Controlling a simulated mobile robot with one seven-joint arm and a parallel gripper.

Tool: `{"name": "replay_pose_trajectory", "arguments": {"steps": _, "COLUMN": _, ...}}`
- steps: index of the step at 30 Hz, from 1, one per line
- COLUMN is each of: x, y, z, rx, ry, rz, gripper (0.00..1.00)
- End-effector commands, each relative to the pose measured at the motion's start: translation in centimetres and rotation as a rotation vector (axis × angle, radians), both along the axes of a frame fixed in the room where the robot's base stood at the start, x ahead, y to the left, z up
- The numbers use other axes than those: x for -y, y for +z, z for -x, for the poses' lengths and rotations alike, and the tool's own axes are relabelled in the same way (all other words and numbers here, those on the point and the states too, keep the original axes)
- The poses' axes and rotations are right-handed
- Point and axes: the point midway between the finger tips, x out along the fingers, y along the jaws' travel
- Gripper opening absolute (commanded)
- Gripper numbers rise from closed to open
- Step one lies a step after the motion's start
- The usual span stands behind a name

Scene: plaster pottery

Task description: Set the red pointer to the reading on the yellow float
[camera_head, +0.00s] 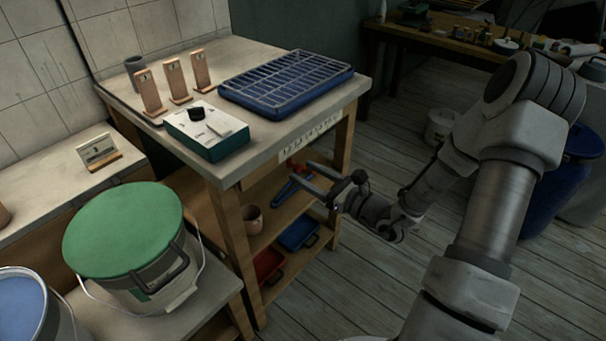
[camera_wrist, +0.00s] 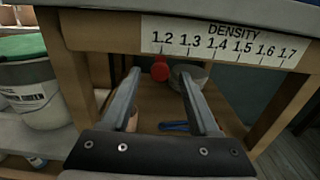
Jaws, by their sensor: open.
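A white scale strip marked DENSITY, with numbers 1.2 to 1.7, is on the table's front edge in the wrist view (camera_wrist: 222,40) and in the head view (camera_head: 310,143). A round red piece, apparently the red pointer (camera_wrist: 160,70), shows just under the strip below the 1.2 mark; a red spot (camera_head: 292,163) shows there in the head view. My gripper (camera_head: 302,172) is open below the table edge. In the wrist view its fingers (camera_wrist: 160,76) stand on either side of the red piece; contact cannot be told. I see no yellow float.
The table holds a teal-and-white box (camera_head: 207,138), a blue rack tray (camera_head: 287,84), several wooden card stands (camera_head: 149,91) and a grey cup (camera_head: 135,68). A green-lidded bucket (camera_head: 124,230) stands at left. The shelf below has a brown pot (camera_head: 252,219) and trays.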

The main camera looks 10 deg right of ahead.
Motion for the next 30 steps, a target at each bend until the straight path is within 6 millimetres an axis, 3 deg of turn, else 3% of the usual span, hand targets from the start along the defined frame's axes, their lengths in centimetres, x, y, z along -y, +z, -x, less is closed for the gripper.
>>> {"name": "replay_pose_trajectory", "arguments": {"steps": 6, "x": -0.93, "y": 0.01, "z": -1.24, "rx": 0.001, "ry": 0.001, "rz": -0.001, "gripper": 0.61}}
{"name": "replay_pose_trajectory", "arguments": {"steps": 14, "x": -0.98, "y": 0.05, "z": -1.34, "rx": 0.0, "ry": 0.0, "rz": 0.0, "gripper": 0.61}}
{"name": "replay_pose_trajectory", "arguments": {"steps": 24, "x": -0.97, "y": 0.04, "z": -1.31, "rx": 0.0, "ry": 0.0, "rz": 0.0, "gripper": 0.02}}
{"name": "replay_pose_trajectory", "arguments": {"steps": 30, "x": -0.96, "y": 0.03, "z": -1.3, "rx": 0.0, "ry": 0.0, "rz": 0.0, "gripper": 0.0}}
